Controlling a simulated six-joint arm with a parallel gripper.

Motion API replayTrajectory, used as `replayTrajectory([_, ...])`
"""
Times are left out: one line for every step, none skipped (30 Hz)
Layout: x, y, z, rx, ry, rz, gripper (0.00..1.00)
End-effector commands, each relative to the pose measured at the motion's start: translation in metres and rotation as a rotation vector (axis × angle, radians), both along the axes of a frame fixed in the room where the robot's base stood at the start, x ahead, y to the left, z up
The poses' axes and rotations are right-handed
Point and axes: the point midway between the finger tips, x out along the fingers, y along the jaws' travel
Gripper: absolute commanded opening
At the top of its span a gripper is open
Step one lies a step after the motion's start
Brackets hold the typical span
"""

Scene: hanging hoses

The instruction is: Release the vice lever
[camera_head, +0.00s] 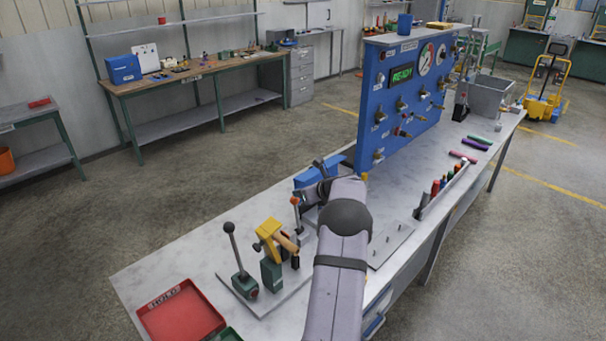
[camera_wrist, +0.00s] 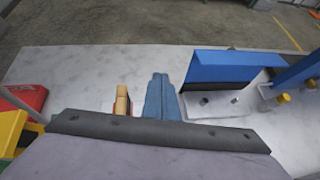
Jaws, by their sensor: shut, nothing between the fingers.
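Two upright levers stand on the bench in the head view. One has a black knob (camera_head: 229,228) and a green base. The other has an orange knob (camera_head: 295,201) and stands beside my arm. Between them is a yellow clamp-like fixture (camera_head: 268,230) on a green block with a brown cylinder. I cannot tell for certain which lever is the vice's. In the wrist view my gripper (camera_wrist: 160,80) is shut and empty, its blue-grey fingers together. A tan and orange piece (camera_wrist: 122,101) is just left of them. My arm hides part of the bench in the head view.
A blue wedge-shaped block (camera_wrist: 217,68) on a bolted grey base is right of my fingers. A blue panel reading READY (camera_head: 402,73) stands farther back. A red tray (camera_head: 181,318) lies at the bench's left end. Bare benchtop (camera_head: 185,262) lies behind the tray.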

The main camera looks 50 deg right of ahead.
Motion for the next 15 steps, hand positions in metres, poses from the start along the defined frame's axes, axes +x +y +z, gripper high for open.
replayTrajectory([-0.007,0.000,0.006,-0.002,-0.002,-0.003,0.00])
replayTrajectory([-0.010,0.001,0.008,-0.001,-0.002,-0.002,0.00])
replayTrajectory([-0.011,0.002,0.015,-0.006,-0.004,0.000,0.00])
replayTrajectory([-0.012,0.003,0.021,-0.007,-0.004,0.000,0.00])
replayTrajectory([-0.013,0.004,0.027,-0.007,-0.005,0.002,0.00])
replayTrajectory([-0.015,0.005,0.034,-0.007,-0.004,0.001,0.00])
replayTrajectory([-0.016,0.005,0.040,-0.006,-0.004,0.001,0.00])
replayTrajectory([-0.017,0.006,0.046,-0.007,-0.004,0.001,0.00])
replayTrajectory([-0.018,0.007,0.054,-0.006,-0.004,0.000,0.00])
replayTrajectory([-0.020,0.008,0.059,-0.006,-0.003,0.001,0.00])
replayTrajectory([-0.020,0.008,0.064,-0.004,-0.003,0.000,0.00])
replayTrajectory([-0.022,0.009,0.071,-0.005,-0.003,0.001,0.00])
replayTrajectory([-0.023,0.010,0.075,-0.005,-0.002,0.000,0.00])
replayTrajectory([-0.023,0.010,0.079,-0.004,-0.002,0.000,0.00])
replayTrajectory([-0.024,0.011,0.085,-0.004,-0.002,0.000,0.00])
